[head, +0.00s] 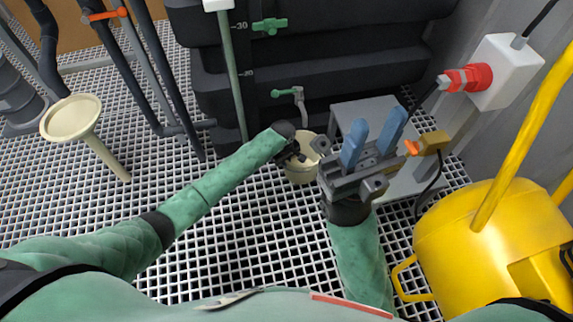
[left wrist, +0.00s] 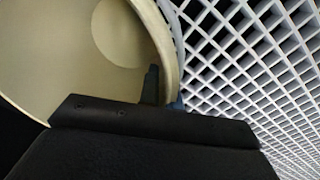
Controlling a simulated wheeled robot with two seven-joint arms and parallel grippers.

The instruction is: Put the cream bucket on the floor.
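The cream bucket (head: 303,173) is upright at the middle of the head view, in front of the dark tanks. My left gripper (head: 294,152) is at its left rim. In the left wrist view, one dark finger is inside the bucket (left wrist: 85,45) and a bluish fingertip is outside, with the bucket wall between them; it looks shut on the rim. The floor (head: 235,240) is a pale grating. I cannot tell whether the bucket's underside touches it. My right gripper (head: 372,142), with blue fingers, is apart and empty, right of the bucket and partly in front of it.
A grey stand (head: 372,108) is behind my right gripper. A large yellow container (head: 470,245) fills the lower right. A cream funnel (head: 72,118) and pipes are at the left. A green-handled tap (head: 288,93) is above the bucket. Grating left of the bucket is clear.

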